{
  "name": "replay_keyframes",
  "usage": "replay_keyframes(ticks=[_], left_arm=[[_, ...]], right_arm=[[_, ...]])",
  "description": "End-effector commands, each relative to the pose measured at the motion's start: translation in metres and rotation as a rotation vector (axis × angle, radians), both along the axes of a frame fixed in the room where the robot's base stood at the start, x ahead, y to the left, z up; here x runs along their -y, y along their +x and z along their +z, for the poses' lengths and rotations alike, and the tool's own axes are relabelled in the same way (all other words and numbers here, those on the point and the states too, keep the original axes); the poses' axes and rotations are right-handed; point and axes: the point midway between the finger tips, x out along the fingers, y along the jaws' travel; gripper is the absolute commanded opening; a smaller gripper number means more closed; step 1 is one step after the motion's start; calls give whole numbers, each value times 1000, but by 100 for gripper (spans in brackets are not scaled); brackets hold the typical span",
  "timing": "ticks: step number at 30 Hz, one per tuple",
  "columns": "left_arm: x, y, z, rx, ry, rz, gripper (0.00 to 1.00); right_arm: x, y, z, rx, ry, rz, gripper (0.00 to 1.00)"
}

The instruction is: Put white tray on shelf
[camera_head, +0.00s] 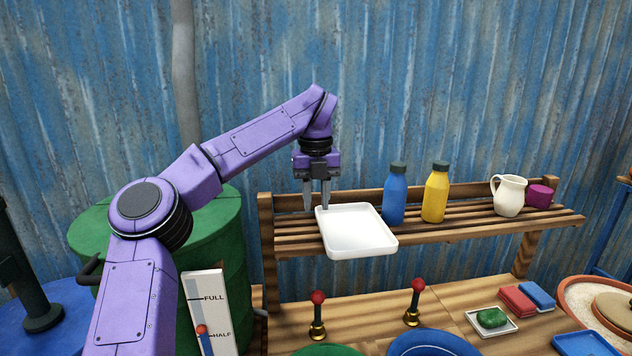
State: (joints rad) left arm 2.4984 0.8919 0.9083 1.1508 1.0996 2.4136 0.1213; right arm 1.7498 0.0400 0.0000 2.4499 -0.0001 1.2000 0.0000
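The white tray (357,232) is a shallow rectangle at the left part of the wooden slatted shelf (470,222). It looks level and appears to rest on the slats, its near edge reaching to or slightly past the shelf's front edge. My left gripper (317,208) points down at the tray's back left corner. Its two fingers stand apart, with a visible gap, one just outside the tray's left side and one by the back rim. Whether a finger touches the rim is unclear. My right gripper is out of view.
A blue bottle (395,198), yellow bottle (435,196), cream jug (508,196) and magenta cup (539,196) stand on the shelf to the right. Below are red-knobbed posts (413,305), a small dish with a green block (491,318), and red and blue blocks. A green barrel (228,240) stands left.

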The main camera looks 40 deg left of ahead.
Motion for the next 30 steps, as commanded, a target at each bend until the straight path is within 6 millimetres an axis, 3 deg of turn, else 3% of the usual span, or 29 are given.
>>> replay_keyframes(ticks=[3, 9, 27, 30], left_arm=[[0, 0, 33, 2, 4, 3, 29], [0, 0, 63, 0, 1, 0, 29], [0, 0, 66, -1, 1, -1, 29], [0, 0, 77, 0, 0, -1, 29]], right_arm=[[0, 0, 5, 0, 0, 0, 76], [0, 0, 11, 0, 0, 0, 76], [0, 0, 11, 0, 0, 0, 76], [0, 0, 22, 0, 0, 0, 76]])
